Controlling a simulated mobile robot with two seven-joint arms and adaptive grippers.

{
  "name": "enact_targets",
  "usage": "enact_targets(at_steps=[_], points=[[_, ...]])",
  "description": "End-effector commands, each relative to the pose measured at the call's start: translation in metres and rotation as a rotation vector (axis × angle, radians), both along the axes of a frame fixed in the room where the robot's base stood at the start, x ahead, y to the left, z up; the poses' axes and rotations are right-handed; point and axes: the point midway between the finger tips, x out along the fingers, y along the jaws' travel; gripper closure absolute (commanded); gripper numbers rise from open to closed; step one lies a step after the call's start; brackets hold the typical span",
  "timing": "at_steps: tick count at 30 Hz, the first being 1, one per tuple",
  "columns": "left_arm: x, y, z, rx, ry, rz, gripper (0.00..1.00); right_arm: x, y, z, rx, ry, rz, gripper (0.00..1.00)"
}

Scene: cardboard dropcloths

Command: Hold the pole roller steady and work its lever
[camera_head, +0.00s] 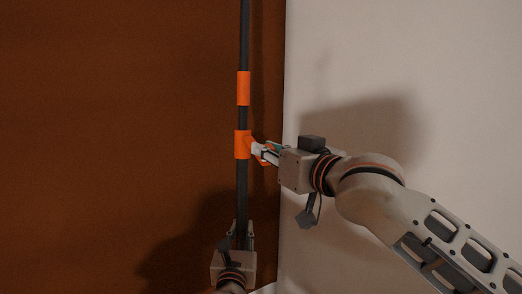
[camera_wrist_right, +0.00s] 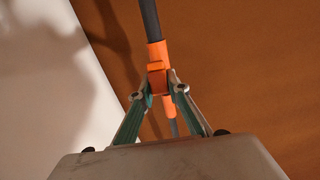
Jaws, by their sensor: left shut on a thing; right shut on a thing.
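The pole roller (camera_head: 244,40) is a dark upright pole with two orange collars. The upper collar (camera_head: 243,88) is free. The lower collar (camera_head: 242,145) carries a short orange lever (camera_head: 258,147) on its right side. My right gripper (camera_head: 265,151) comes in from the right and is shut on the lever. In the right wrist view the lever (camera_wrist_right: 157,79) sits between its two fingertips (camera_wrist_right: 160,90). My left gripper (camera_head: 241,238) is shut around the dark pole below the lower collar. The pole's lower end is hidden behind my left gripper and the frame edge.
A brown panel (camera_head: 110,110) stands behind the pole, and its right edge lies just right of the pole. A pale wall or surface (camera_head: 430,80) fills the right side. The space left of the pole is clear.

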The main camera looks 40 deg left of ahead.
Motion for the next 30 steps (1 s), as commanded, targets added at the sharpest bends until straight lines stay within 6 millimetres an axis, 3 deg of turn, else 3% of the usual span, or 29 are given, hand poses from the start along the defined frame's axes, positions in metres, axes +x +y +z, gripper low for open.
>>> enact_targets(at_steps=[1, 6, 20, 21, 26, 30], points=[[0.000, 0.000, -0.002, 0.000, 0.002, 0.000, 1.00, 0.000, 0.001, -0.009, -0.008, 0.007, 0.000, 0.99], [0.000, 0.000, -0.002, 0.000, 0.001, -0.001, 1.00, 0.000, 0.003, -0.018, -0.010, 0.008, 0.000, 0.99], [0.000, -0.001, -0.001, 0.001, 0.001, -0.002, 1.00, 0.002, 0.007, -0.020, -0.009, 0.008, -0.001, 0.99], [0.000, -0.001, -0.001, 0.001, 0.001, -0.002, 1.00, 0.003, 0.007, -0.020, -0.009, 0.008, -0.001, 0.76], [0.000, -0.001, -0.001, 0.001, 0.001, -0.002, 1.00, 0.002, 0.007, -0.018, -0.006, 0.006, -0.001, 0.38], [0.000, -0.001, -0.001, 0.001, 0.001, -0.001, 1.00, 0.002, 0.007, -0.017, -0.005, 0.005, -0.001, 0.36]])
